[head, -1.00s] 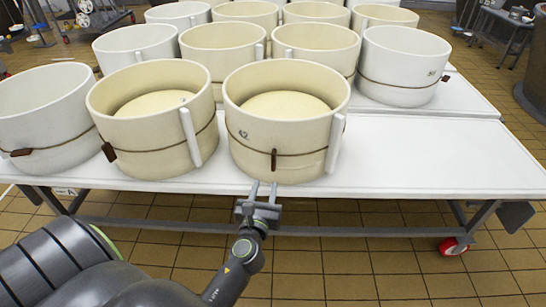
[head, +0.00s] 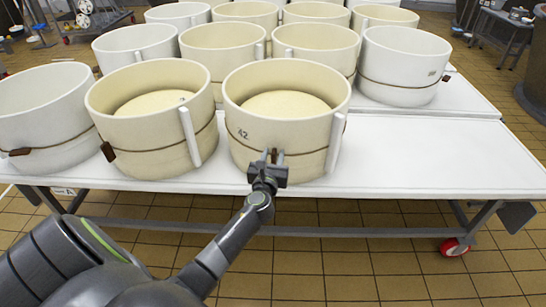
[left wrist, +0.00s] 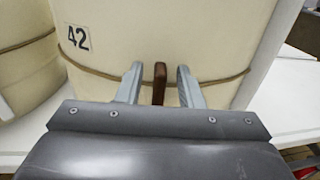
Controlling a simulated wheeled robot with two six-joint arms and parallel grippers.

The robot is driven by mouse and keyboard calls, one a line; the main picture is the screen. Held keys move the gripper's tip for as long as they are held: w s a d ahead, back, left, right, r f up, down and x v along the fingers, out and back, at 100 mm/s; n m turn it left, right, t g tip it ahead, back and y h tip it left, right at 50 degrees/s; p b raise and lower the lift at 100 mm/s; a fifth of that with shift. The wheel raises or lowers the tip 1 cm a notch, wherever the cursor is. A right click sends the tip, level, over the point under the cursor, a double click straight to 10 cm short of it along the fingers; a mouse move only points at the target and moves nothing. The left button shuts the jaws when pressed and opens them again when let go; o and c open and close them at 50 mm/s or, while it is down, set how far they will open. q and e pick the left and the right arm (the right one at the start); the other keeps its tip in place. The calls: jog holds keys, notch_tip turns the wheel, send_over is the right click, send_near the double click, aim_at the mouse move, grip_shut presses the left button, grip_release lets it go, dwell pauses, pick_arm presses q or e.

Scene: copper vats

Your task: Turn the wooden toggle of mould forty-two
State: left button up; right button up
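Mould forty-two (head: 300,128) is a cream round mould at the front edge of the white table, with a "42" label and a cord around it. It also shows in the left wrist view (left wrist: 170,30). Its brown wooden toggle (left wrist: 159,83) hangs upright on the cord. My left gripper (left wrist: 158,84) is open, with one finger on each side of the toggle and a visible gap to both. In the head view the left gripper (head: 272,158) is in front of the mould and hides part of the toggle. My right gripper is not in view.
A second cream mould (head: 150,130) stands close to the left, with its own brown toggle (head: 108,151). A white mould (head: 45,115) is farther left, and several more stand behind. The white table (head: 430,160) is clear on the right.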

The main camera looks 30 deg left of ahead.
pick_arm(q)
grip_shut()
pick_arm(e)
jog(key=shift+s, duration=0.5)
